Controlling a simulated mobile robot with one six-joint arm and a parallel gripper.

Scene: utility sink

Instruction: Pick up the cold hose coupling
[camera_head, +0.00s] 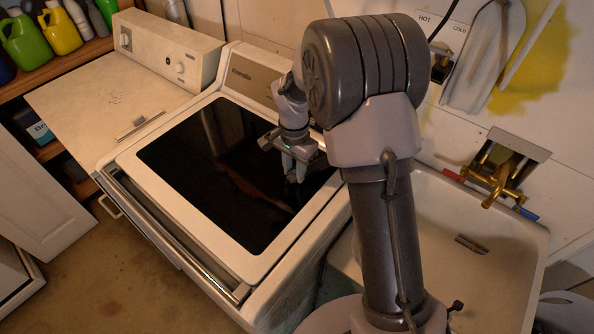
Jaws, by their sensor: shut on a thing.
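My gripper (294,174) points down over the right part of the dark glass lid (205,165) of the washer. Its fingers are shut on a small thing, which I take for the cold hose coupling. The fingers hide most of it, so its shape and colour cannot be made out. I cannot tell whether the fingertips touch the glass.
A utility sink (500,275) with a brass faucet (497,178) stands right of the washer. The washer's control panel (252,77) rises behind the gripper. Another white appliance (120,92) stands on the left, with shelves of bottles beyond. The lid's left part is clear.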

